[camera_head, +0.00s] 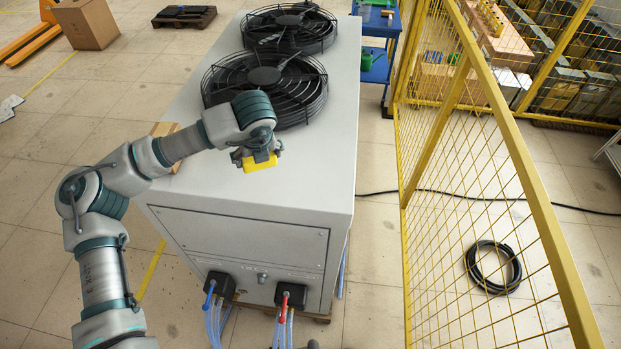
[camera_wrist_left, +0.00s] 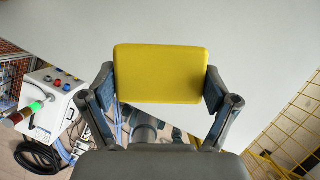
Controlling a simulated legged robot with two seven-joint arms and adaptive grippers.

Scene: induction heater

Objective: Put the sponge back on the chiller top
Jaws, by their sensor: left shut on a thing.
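The yellow sponge (camera_head: 260,163) is held in my left gripper (camera_head: 256,155), at the front part of the chiller top (camera_head: 320,140). In the left wrist view the sponge (camera_wrist_left: 161,74) sits between the two fingers of my left gripper (camera_wrist_left: 160,90), which press on its left and right sides. The pale chiller top (camera_wrist_left: 260,50) fills the background behind it. I cannot tell whether the sponge touches the surface or is just above it. My right gripper is not in view.
Two black fan guards (camera_head: 265,88) take up the back and middle of the chiller top; its front right area is clear. A yellow mesh fence (camera_head: 480,190) stands to the right. Hoses with a blue and a red valve (camera_head: 291,294) are on the chiller's front.

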